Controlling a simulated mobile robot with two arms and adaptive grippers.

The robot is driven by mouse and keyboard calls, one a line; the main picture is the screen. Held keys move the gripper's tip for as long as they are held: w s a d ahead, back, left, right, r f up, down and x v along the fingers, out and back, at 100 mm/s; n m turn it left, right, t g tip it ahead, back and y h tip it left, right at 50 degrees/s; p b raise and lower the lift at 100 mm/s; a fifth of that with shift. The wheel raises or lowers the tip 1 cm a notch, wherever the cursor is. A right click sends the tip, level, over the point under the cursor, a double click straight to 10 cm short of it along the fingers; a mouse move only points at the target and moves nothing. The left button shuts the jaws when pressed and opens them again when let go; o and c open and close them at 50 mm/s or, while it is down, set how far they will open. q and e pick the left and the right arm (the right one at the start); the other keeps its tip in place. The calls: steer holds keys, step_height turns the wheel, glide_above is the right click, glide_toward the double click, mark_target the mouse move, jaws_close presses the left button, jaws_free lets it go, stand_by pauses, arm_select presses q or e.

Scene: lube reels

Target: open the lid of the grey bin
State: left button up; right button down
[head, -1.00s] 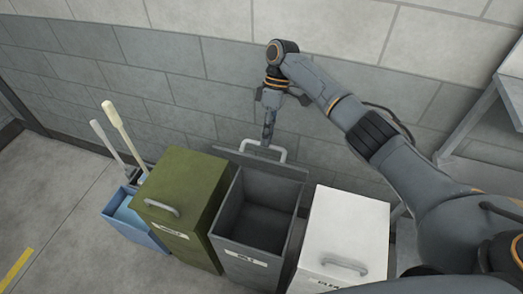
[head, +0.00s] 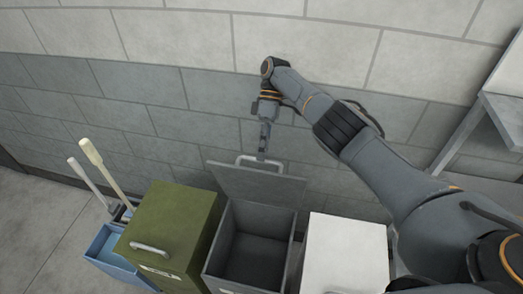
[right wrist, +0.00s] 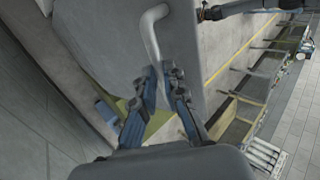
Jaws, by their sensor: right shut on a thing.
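The grey bin (head: 214,262) stands between a green bin and a white bin. Its dark inside shows from above. Its grey lid (head: 245,184) is raised at the back, tilted up near the wall, with a pale bar handle (head: 282,165) at its upper edge. My right gripper (head: 262,155) is shut on this handle, reaching down from above. In the right wrist view, the handle (right wrist: 151,32) runs between the two fingers of my right gripper (right wrist: 162,80). My left gripper is in neither view.
The green bin (head: 171,226) is closed at left, beside a blue bucket (head: 106,248) with pale-handled tools (head: 97,163). The white bin (head: 346,245) is closed at right. A block wall (head: 150,95) rises close behind. A grey shelf frame (head: 470,125) stands at far right.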

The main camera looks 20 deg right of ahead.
steer(key=shift+s+d+f, duration=0.15)
steer(key=shift+f, duration=0.45)
steer(key=shift+s+d+f, duration=0.1)
steer(key=shift+f, duration=0.45)
steer(key=c, duration=1.7)
jaws_free()
steer(key=o, duration=0.3)
steer(key=shift+w+f, duration=0.1)
steer(key=shift+w, duration=0.3)
steer(key=shift+w+d, duration=0.1)
steer(key=shift+w+r, duration=0.1)
steer(key=shift+r, duration=5.2)
